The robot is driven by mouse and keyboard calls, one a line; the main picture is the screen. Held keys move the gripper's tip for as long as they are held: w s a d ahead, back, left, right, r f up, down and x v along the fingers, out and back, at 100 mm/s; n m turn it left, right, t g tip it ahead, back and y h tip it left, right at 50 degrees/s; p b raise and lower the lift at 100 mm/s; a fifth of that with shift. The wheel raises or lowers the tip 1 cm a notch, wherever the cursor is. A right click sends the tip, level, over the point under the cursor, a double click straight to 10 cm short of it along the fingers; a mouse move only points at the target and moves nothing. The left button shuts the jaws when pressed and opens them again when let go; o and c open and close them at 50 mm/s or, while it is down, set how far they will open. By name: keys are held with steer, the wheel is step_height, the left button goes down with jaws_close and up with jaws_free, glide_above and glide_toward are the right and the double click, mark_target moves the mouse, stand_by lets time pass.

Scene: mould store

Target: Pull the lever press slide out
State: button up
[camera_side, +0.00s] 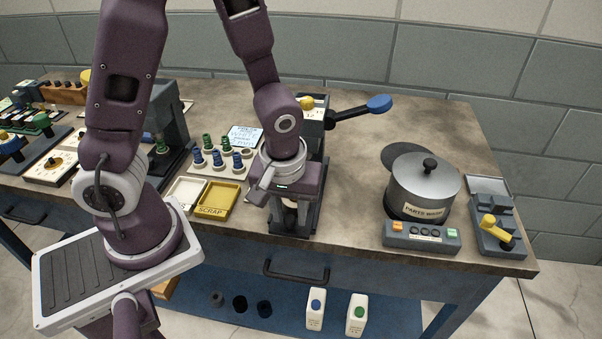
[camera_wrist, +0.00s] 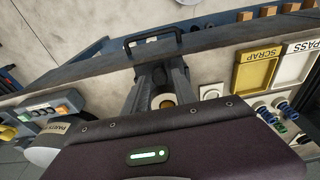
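The lever press (camera_side: 316,150) stands on the bench, with its lever ending in a blue knob (camera_side: 380,103) that points right and is raised. My gripper (camera_side: 289,212) points down in front of the press, over its low front part near the bench's front edge. My wrist hides most of the slide area in the side view. In the wrist view, dark grey parts flank a round, pale yellow-centred piece (camera_wrist: 165,102), just beyond my gripper housing. I cannot tell whether my fingers touch the slide, or how far apart they are.
Left of the press are a yellow scrap tray (camera_side: 216,200), a white pass tray (camera_side: 186,194) and a rack of green and blue pieces (camera_side: 222,160). A round parts bowl (camera_side: 424,186) and a yellow-handled control (camera_side: 495,228) stand right. Bench between press and bowl is clear.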

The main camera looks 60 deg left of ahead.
steer(key=o, duration=0.7)
steer(key=shift+o, duration=0.2)
steer(key=shift+r, duration=0.1)
steer(key=shift+r, duration=3.4)
steer(key=shift+r, duration=0.1)
steer(key=s+a+r+m+t+h, duration=0.1)
steer(key=s+r+m+t, duration=0.3)
steer(key=s+r+m, duration=0.5)
step_height(320, 180, up, 4)
steer(key=shift+s+a+r, duration=0.1)
steer(key=shift+s+a, duration=0.25)
steer(key=shift+a, duration=0.05)
